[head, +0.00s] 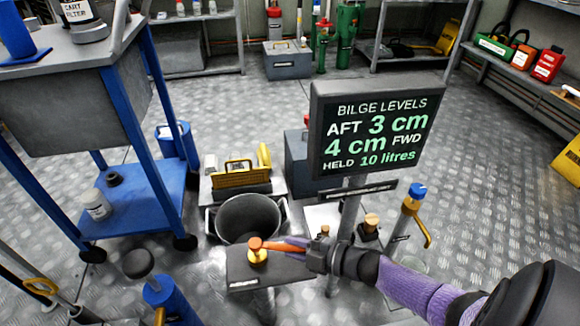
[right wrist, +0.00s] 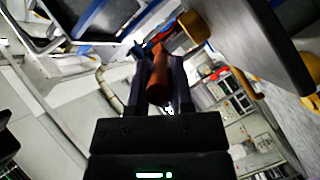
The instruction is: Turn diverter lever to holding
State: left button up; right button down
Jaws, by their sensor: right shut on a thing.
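The diverter lever (head: 280,245) is an orange handle on a yellow hub (head: 257,258), on top of a grey pedestal (head: 290,271) in the head view. Its handle points right from the hub, towards my arm. My right gripper (head: 308,246) is shut on the handle's outer end. In the right wrist view the orange-red handle of the lever (right wrist: 158,75) lies between the dark fingers of the right gripper (right wrist: 157,88). The label on the pedestal's front is too small to read. My left gripper is not in view.
A sign (head: 370,130) reads aft 3 cm, 4 cm fwd, held 10 litres. A grey bucket (head: 249,203) stands behind the pedestal. A blue-framed cart (head: 128,130) is at left. A blue-capped post with a yellow handle (head: 411,205) stands at right. Open floor lies farther right.

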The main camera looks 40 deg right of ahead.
jog(key=shift+w+d, duration=0.1)
jog(key=shift+d, duration=0.05)
dwell(0.4)
jog(key=c, duration=0.5)
grip_release()
